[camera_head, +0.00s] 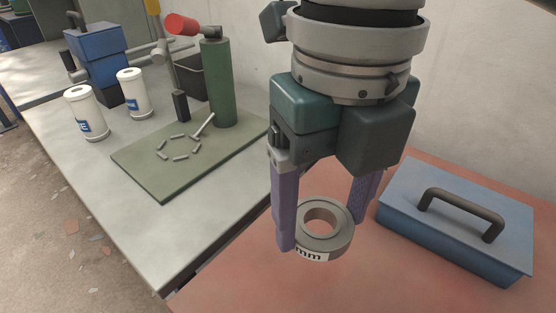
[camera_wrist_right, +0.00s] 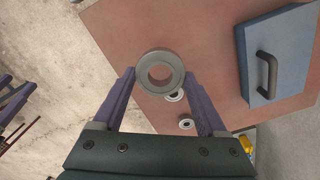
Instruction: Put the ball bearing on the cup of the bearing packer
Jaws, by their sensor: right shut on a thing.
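A grey ring-shaped ball bearing (camera_head: 332,243) with a white label ending in "mm" is held between the two purple fingers of my right gripper (camera_head: 322,216), above the red-brown surface. In the wrist view the bearing (camera_wrist_right: 146,82) sits at the fingertips. Left of it in the head view, a green board (camera_head: 160,187) carries a ring of short grey pegs (camera_head: 163,146) and a green cylinder (camera_head: 218,85) with a red end piece, apparently the bearing packer. I cannot make out its cup clearly. Purple fingers, apparently my left gripper's (camera_wrist_right: 14,100), show at the wrist view's left edge.
A blue box (camera_head: 450,215) with a dark handle stands right of my right gripper. Two smaller rings (camera_wrist_right: 186,124) show below the held bearing in the wrist view. Two white canisters (camera_head: 87,113) and a blue device (camera_head: 97,48) stand on the grey table (camera_head: 120,205).

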